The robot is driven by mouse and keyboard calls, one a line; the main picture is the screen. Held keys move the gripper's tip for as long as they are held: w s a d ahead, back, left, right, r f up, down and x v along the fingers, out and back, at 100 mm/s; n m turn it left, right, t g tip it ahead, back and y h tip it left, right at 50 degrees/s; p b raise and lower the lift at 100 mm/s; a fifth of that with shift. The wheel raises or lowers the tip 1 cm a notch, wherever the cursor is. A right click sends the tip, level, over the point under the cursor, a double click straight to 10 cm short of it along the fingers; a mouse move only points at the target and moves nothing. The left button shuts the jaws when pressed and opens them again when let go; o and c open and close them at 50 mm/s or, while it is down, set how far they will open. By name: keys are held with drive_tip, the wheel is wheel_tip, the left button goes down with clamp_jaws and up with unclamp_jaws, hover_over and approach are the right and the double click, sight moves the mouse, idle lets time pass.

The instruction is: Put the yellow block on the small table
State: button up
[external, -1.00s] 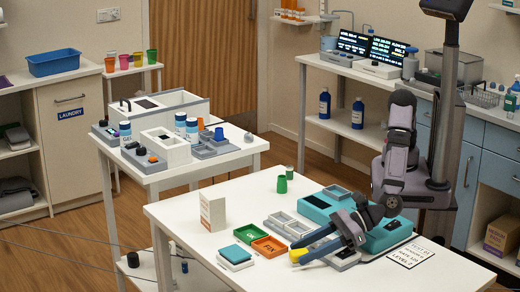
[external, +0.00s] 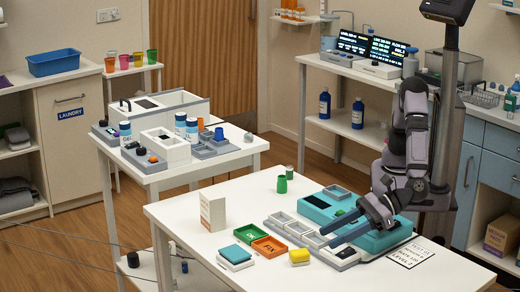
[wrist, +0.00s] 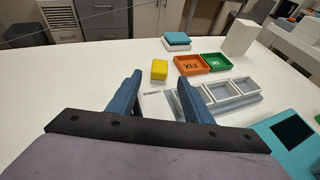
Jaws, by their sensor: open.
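The yellow block (external: 299,254) sits near the front edge of the large white table, with a paler lower part. In the wrist view the yellow block (wrist: 159,70) shows ahead, between the lines of my two fingers. My gripper (external: 327,237) is open and empty, its blue fingers spread, to the right of the block and apart from it, over the grey trays. A smaller white table (external: 160,181) stands left of the large one, covered with devices. A narrow white stand (external: 150,68) with coloured cups is at the back; which is the small table is unclear.
An orange tray (external: 270,247), a green tray (external: 246,232) and a teal pad (external: 235,254) lie left of the block. A white box (external: 212,211) and a green cup (external: 281,184) stand behind. A teal device (external: 375,240) is at right. The table's front left is clear.

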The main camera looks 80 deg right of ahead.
drive_tip(key=shift+o, duration=0.5)
drive_tip(key=shift+v, duration=1.8)
drive_tip(key=shift+w, duration=0.1)
drive_tip(key=b, duration=0.3)
approach(306, 251)
drive_tip(key=x, duration=0.3)
drive_tip(key=shift+f, duration=0.1)
drive_tip(key=shift+p+x, duration=1)
drive_tip(key=shift+x, duration=2.5)
drive_tip(key=shift+c, duration=0.6)
drive_tip(key=c, duration=1.1)
